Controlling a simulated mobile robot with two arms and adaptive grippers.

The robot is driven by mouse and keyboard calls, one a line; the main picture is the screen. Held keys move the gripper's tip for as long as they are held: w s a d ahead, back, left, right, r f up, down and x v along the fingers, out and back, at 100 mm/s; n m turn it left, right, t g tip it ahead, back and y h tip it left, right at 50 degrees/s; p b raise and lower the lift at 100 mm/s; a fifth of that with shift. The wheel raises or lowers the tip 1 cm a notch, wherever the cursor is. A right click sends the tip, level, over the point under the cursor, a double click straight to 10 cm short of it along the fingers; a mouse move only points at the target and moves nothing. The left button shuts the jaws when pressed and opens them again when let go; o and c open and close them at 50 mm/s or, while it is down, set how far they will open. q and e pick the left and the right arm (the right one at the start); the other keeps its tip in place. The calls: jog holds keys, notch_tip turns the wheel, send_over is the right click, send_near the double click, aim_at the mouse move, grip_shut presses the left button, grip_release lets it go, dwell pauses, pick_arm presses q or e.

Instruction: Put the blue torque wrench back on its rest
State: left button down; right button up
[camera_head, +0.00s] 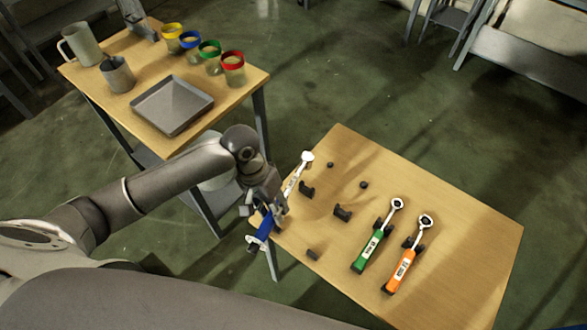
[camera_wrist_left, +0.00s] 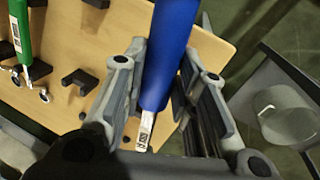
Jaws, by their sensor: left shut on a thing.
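The blue torque wrench (camera_head: 263,230) is in my left gripper (camera_head: 270,208), at the left edge of the right table. Its silver head points up and right toward the table's far corner, and its blue handle end hangs out past the edge. In the left wrist view the blue handle (camera_wrist_left: 170,45) lies between the two fingers of my left gripper (camera_wrist_left: 160,95). Black rest blocks (camera_head: 342,212) stand bare on the table, with another at the left (camera_head: 306,190) and one nearer the front (camera_head: 313,254). My right gripper is not in view.
A green wrench (camera_head: 370,250) and an orange wrench (camera_head: 400,268) lie on black rests on the right table (camera_head: 470,240). Small black pegs (camera_head: 364,184) stand behind the bare rests. Another table (camera_head: 120,110) at upper left holds a metal tray (camera_head: 172,120), mugs and coloured-rim cups.

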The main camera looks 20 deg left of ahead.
aim_at(286, 195)
pick_arm(q)
jog(key=w+d+r+m+p, duration=0.2)
jog(key=w+d+r+p, duration=0.1)
jog(key=w+p, duration=0.3)
jog(key=shift+w+r, duration=0.35)
jog(key=shift+r, duration=0.2)
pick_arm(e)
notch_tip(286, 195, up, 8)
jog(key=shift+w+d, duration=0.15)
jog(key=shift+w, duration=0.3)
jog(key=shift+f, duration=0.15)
pick_arm(q)
jog(key=shift+f+b, duration=1.1)
jog(key=shift+f, duration=1.95)
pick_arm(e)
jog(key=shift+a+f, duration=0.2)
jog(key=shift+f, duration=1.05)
pick_arm(q)
jog(key=shift+s, duration=0.1)
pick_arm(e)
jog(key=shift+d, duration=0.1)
